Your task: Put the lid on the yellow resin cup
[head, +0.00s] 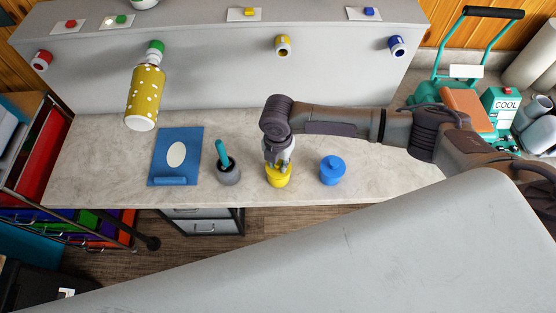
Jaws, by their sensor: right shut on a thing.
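The yellow resin cup (279,181) stands on the counter, left of a similar blue cup. My right gripper (278,163) points down directly over the yellow cup, its fingers shut on the yellow lid at the cup's top. The gripper partly hides the lid, and I cannot tell whether the lid is fully seated. My left gripper is not in view.
A blue lidded cup (332,171) stands close on the right. A grey pot (229,175) with a teal-handled tool stands on the left, beside a blue board (164,145). A yellow spotted bottle (145,98) is farther back. The counter (385,165) is clear at right.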

